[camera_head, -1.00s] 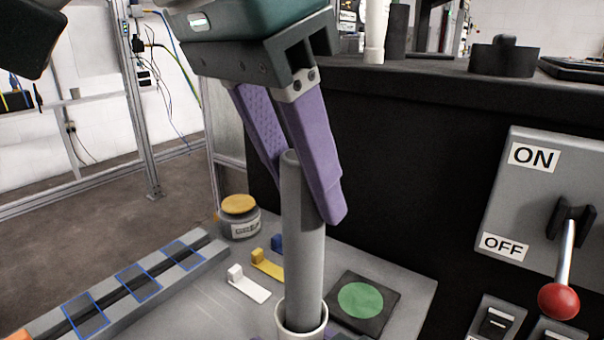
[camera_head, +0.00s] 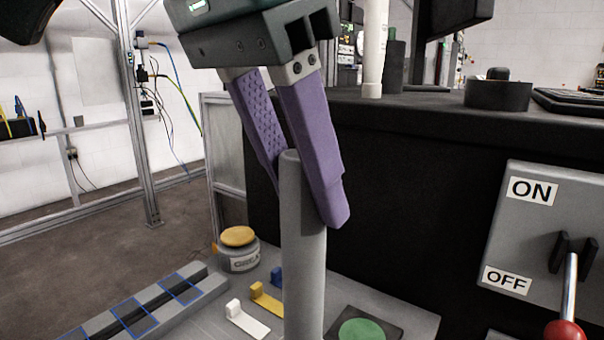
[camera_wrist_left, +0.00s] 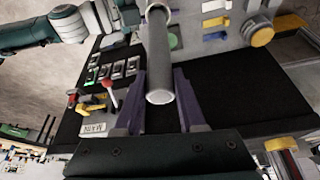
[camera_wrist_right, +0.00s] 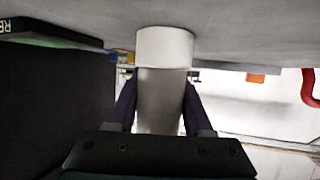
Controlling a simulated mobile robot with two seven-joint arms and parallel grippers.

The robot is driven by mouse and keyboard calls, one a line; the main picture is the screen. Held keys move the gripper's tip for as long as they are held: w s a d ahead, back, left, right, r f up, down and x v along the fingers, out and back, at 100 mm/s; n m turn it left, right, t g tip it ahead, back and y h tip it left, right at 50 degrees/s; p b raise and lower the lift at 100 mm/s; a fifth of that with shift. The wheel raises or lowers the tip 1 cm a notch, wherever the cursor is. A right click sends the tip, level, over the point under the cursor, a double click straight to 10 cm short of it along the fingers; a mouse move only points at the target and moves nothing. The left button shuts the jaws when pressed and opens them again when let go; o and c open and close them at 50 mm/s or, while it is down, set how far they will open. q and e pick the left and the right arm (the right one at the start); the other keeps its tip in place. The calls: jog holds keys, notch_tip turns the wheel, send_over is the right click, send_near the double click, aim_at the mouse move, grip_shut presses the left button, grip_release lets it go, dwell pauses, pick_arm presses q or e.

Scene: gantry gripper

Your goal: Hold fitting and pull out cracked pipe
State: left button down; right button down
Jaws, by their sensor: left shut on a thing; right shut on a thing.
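The grey pipe (camera_head: 303,260) stands upright in the head view, and its lower end runs out of the picture. My left gripper (camera_head: 305,200) is shut on it near its top. In the left wrist view the pipe (camera_wrist_left: 160,60) shows its round open end between the purple fingers, with a pale ring at its far end. The fitting is outside the head view.
On the bench stand a grease jar (camera_head: 238,250), a green pad (camera_head: 362,330), and small white (camera_head: 246,318) and yellow (camera_head: 266,298) tabs. A grey ON/OFF lever box (camera_head: 540,235) is on the dark cabinet at right. The space around the raised pipe top is clear.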

pick_arm(q)
jog(key=shift+r, duration=0.1)
jog(key=shift+r, duration=1.4)
pick_arm(e)
jog(key=shift+c, duration=1.1)
grip_release()
